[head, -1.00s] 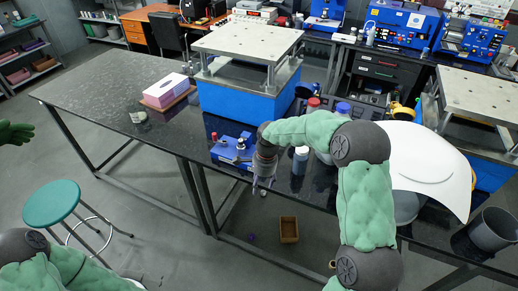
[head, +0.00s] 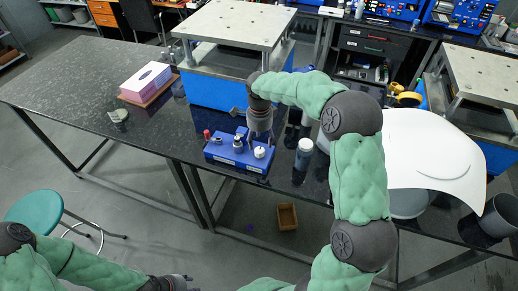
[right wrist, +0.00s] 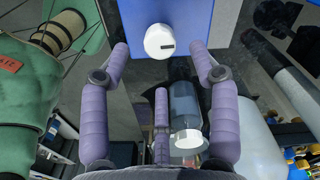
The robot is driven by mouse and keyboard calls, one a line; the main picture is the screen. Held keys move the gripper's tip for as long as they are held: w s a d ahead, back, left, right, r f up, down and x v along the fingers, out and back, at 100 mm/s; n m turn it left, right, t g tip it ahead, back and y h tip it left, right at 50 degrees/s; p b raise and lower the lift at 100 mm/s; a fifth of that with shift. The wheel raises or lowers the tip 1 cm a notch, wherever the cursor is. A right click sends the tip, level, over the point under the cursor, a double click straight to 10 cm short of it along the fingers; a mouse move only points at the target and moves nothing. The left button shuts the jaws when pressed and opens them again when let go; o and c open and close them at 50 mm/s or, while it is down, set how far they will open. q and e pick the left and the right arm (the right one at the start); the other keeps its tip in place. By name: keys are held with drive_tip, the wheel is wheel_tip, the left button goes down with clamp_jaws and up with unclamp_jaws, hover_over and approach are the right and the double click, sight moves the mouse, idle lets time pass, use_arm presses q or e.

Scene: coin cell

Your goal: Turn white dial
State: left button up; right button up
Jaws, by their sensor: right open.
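The white dial (head: 259,152) is a short round knob on the right end of a blue box (head: 226,157) near the table's front edge. It also shows in the right wrist view, where the white dial (right wrist: 160,41) has a dark slot mark and sits on the blue panel (right wrist: 184,15). My right gripper (head: 261,134) is above and just behind the dial. Its purple fingers are spread, with the dial between the fingertips in the right wrist view and no clear contact. My left gripper (head: 178,282) shows only partly at the bottom edge, away from the table.
The blue box also carries a red knob (head: 207,134) and metal fittings (head: 239,138). A dark bottle with a white cap (head: 304,153) stands to its right. A press with a blue base (head: 215,90) is behind. The black table (head: 65,85) is mostly clear at left.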

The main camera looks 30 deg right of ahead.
sight(260, 150)
drive_tip(key=shift+f+b, duration=0.35)
drive_tip(key=shift+f, duration=2.25)
drive_tip(key=c, duration=1.1)
